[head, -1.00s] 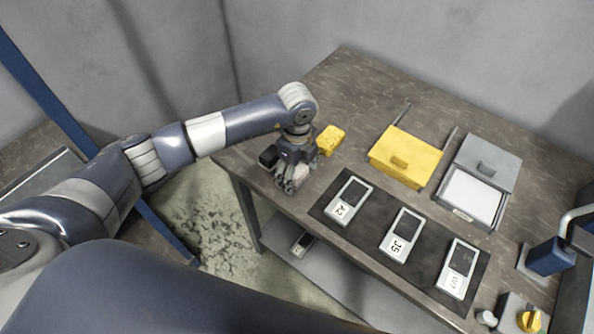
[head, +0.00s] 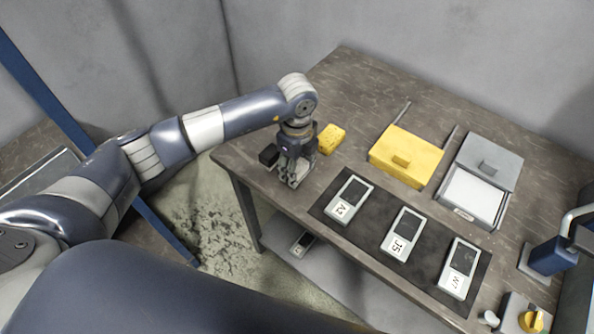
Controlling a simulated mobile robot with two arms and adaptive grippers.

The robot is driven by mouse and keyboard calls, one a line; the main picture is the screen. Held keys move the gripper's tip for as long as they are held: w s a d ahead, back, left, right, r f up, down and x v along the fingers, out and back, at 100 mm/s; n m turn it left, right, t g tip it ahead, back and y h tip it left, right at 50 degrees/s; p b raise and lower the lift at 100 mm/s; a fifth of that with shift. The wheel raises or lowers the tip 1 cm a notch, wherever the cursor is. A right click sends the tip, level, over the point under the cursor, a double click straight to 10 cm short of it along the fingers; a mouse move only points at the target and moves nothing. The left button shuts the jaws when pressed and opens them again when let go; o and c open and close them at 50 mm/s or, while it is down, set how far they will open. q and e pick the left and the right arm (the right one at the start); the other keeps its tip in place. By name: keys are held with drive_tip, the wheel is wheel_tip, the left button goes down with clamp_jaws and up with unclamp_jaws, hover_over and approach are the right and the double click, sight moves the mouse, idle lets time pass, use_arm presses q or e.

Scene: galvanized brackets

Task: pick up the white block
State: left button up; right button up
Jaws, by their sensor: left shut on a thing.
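My left gripper (head: 291,179) points down over the near-left corner of the table (head: 322,101), left of the mat with the devices. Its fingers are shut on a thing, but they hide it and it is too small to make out. I cannot make out a white block plainly anywhere on the table. My right gripper is not in view.
A small black block (head: 268,155) is left of the gripper and a yellow sponge (head: 331,139) is right of it. A dark mat (head: 375,240) bears three labelled devices. Yellow (head: 407,157) and grey (head: 485,160) boxes stand behind. The far-left tabletop is clear.

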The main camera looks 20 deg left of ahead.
use_arm(q)
drive_tip(key=shift+w+r+b, duration=0.1)
drive_tip(key=shift+r+b, duration=0.3)
drive_tip(key=shift+r, duration=0.4)
drive_tip(key=s+d+r+b, duration=0.1)
drive_tip(key=s+b, duration=0.2)
drive_tip(key=s, duration=1.3)
drive_tip(key=shift+d+r, duration=0.3)
drive_tip(key=shift+r, duration=0.1)
drive_tip(key=o, duration=0.5)
drive_tip(key=c, duration=0.4)
